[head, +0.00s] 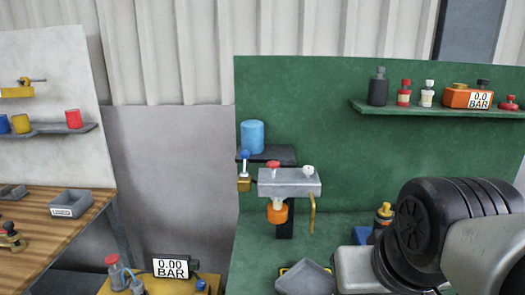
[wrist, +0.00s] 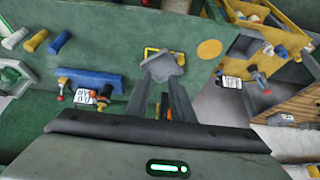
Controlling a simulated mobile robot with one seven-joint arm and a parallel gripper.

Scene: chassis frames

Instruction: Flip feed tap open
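No tap is labelled as the feed tap. In the head view a small yellow tap (head: 244,183) with a blue-topped lever (head: 245,156) sits below the shelf with the blue tank (head: 252,137). To its right a grey block (head: 289,183) carries a red knob (head: 273,165) and a white knob (head: 308,170), with an orange part (head: 278,212) below and a yellow lever (head: 312,215) hanging at its right. My gripper (wrist: 162,84) shows in the wrist view, its two fingers apart with nothing visibly held. Neither tap part is clear there.
A grey tray (head: 305,279) lies on the green bench; it also shows beyond my fingertips in the wrist view (wrist: 162,67). Bottles line a green shelf (head: 430,110). My arm covers the right foreground.

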